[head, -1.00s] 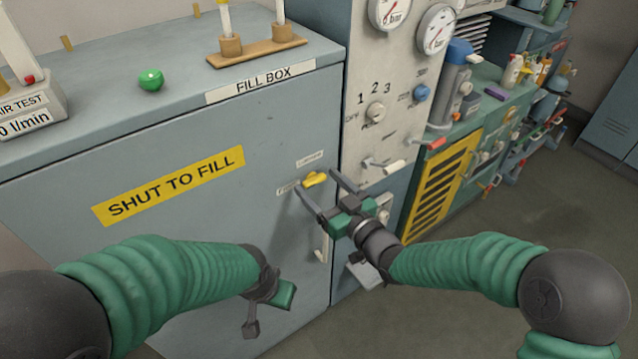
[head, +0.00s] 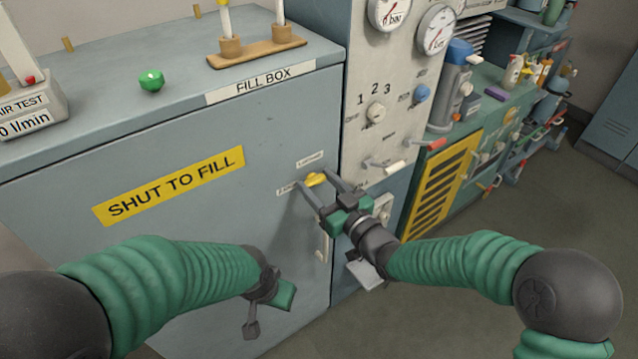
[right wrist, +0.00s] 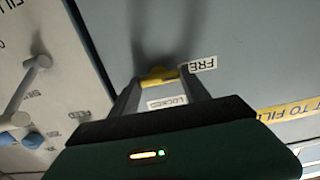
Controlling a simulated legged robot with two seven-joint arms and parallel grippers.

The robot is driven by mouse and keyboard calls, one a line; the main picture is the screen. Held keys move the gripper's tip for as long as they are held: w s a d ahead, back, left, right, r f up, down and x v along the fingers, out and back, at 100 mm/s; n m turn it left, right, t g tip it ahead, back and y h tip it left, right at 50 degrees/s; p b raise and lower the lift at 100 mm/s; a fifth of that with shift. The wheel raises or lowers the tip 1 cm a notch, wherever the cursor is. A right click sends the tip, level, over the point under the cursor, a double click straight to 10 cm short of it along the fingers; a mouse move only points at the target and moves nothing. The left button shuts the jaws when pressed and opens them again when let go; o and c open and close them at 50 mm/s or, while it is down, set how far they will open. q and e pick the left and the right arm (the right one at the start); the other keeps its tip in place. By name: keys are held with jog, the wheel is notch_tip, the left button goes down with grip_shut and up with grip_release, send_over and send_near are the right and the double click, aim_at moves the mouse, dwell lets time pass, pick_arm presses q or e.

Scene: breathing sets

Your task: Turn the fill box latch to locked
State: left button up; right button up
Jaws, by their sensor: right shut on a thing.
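The fill box (head: 220,140) is a grey cabinet at the left, its front marked SHUT TO FILL. A small yellow latch (head: 314,180) sits near the right edge of that front. A FREE label is to its left and a LOCKED label (head: 310,160) above it. My right gripper (head: 317,177) has its fingers on both sides of the latch, shut on it. In the right wrist view, the latch (right wrist: 158,74) is between the fingertips, with the FREE label (right wrist: 198,65) beside it. My left gripper (head: 266,302) hangs low before the box; its jaw opening is unclear.
A pale vertical handle (head: 322,245) is on the box below the latch, near my right gripper. A panel with gauges and knobs (head: 376,112) stands to the right. A green bulb-shaped thing (head: 151,81) and a wooden stand (head: 257,52) are on the box top.

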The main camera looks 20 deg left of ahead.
jog(key=shift+m, duration=0.3)
jog(key=m+p, duration=0.2)
jog(key=m, duration=0.1)
jog(key=shift+w+d+r, duration=0.1)
jog(key=m+p, duration=0.2)
jog(key=m, duration=0.3)
jog(key=shift+w, duration=0.1)
dwell(0.4)
jog(key=o, duration=1.4)
jog(key=shift+w+f, duration=0.1)
jog(key=shift+f, duration=0.15)
